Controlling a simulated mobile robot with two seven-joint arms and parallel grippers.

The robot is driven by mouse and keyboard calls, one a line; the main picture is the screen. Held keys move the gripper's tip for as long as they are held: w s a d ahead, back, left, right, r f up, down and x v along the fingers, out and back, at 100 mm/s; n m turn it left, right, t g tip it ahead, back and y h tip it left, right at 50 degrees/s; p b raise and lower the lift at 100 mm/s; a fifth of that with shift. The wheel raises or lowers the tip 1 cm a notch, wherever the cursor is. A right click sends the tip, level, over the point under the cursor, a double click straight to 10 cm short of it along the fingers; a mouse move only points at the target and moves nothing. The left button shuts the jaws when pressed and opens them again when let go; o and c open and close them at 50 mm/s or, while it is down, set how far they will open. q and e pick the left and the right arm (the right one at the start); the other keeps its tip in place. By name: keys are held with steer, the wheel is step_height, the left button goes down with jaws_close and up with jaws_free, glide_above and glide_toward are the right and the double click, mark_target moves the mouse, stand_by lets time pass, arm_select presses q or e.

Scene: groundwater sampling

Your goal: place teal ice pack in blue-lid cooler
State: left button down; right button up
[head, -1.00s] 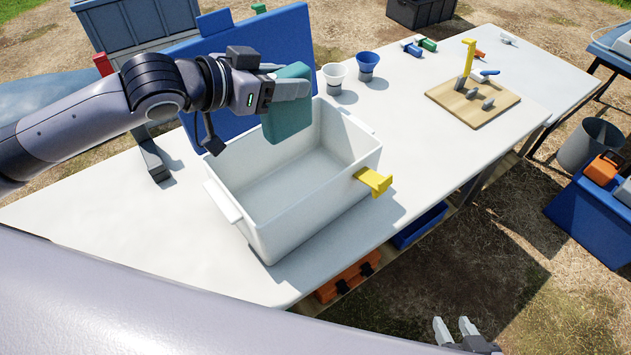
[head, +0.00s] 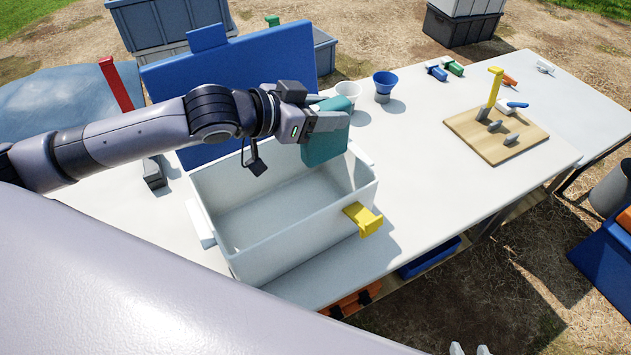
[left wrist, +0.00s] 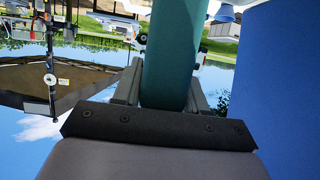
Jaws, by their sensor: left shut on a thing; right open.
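The teal ice pack (head: 327,143) is held in my left gripper (head: 328,117), over the back right part of the open cooler. The pack also shows in the left wrist view (left wrist: 172,50), upright between the two fingers (left wrist: 170,95). The white cooler (head: 300,245) stands open on the table, its inside empty where I can see it. Its blue lid (head: 240,75) stands raised behind it. A yellow latch (head: 363,218) sticks out from its front right. My right gripper (head: 468,350) shows only its fingertips at the bottom edge, apart and empty.
A white cup (head: 348,94) and a blue cup (head: 384,84) stand behind the cooler to the right. A wooden board (head: 497,140) with a yellow post lies further right. The table (head: 430,160) between is clear.

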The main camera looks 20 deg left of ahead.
arm_select(q)
step_height(320, 180, down, 15)
steer(key=shift+r+b, duration=0.2)
steer(key=shift+b, duration=0.4)
steer(key=shift+f, duration=0.2)
steer(key=c, duration=0.6)
jaws_free()
steer(key=shift+r, duration=0.1)
steer(key=v, duration=0.7)
steer(key=shift+s+a+r, duration=0.1)
steer(key=shift+s+a, duration=0.05)
steer(key=shift+s, duration=0.05)
